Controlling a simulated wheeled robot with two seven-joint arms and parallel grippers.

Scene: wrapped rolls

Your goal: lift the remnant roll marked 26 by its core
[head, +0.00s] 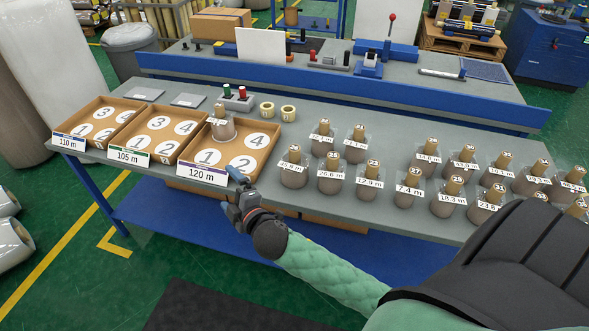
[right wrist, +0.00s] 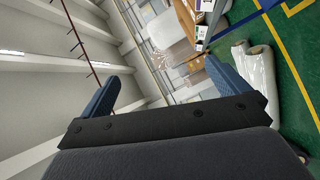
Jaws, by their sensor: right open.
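Several wrapped remnant rolls with tan cores stand upright on the right half of the grey table, such as one labelled 26.6 m (head: 330,184), one labelled 12.9 m (head: 367,192) and one labelled 7.4 m (head: 405,200). The small numbers on the core tops are too small to read surely, so I cannot tell which is 26. My right gripper (head: 235,186) is open and empty at the table's front edge, by the 120 m tray, left of the standing rolls. Its two blue fingers stand apart in the right wrist view (right wrist: 164,76). My left gripper is out of view.
Three cardboard trays labelled 110 m (head: 76,133), 105 m (head: 152,157) and 120 m (head: 186,156) line the left. A roll (head: 223,131) stands in the 120 m tray. Two tape rings (head: 278,111) lie behind. A blue-edged bench (head: 330,85) stands beyond.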

